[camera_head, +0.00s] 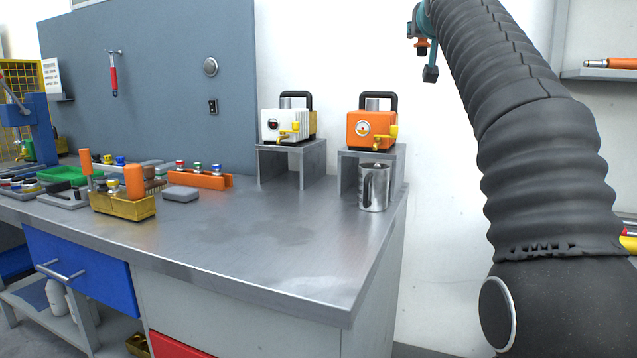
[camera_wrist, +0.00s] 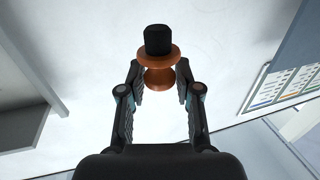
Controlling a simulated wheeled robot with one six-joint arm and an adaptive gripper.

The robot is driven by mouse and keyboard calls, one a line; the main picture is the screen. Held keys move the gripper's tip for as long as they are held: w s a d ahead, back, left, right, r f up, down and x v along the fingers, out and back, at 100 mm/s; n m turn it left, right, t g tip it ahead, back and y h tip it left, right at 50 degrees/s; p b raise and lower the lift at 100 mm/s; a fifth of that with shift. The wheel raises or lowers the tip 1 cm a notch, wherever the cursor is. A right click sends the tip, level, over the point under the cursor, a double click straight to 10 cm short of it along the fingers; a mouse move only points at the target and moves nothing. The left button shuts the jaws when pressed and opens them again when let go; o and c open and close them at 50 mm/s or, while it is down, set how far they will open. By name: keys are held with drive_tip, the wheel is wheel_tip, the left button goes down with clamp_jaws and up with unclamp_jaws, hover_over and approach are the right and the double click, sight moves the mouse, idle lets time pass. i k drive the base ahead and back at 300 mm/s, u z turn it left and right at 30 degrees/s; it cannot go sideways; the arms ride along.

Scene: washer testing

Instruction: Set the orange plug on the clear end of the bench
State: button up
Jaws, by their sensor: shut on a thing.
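The orange plug (camera_wrist: 160,76) has a flared orange body and a black cylindrical end. In the wrist view my gripper (camera_wrist: 160,82) is shut on its orange body, with a dark finger on each side. In the head view only a small teal and dark part near my arm's end (camera_head: 424,40) shows at the top, high beside the wall, with a bit of orange on it. Whether that orange is the plug I cannot tell. The grey metal bench (camera_head: 280,265) stands below and to the left, its right front end bare.
A metal mug (camera_head: 374,188) stands at the bench's right back edge, by an orange machine (camera_head: 371,130) on a stand. A white machine (camera_head: 286,126) stands on another stand to its left. A yellow bin (camera_head: 122,206), a grey block (camera_head: 180,194) and an orange rack (camera_head: 200,180) occupy the left.

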sight(333, 223)
drive_tip(key=k, duration=1)
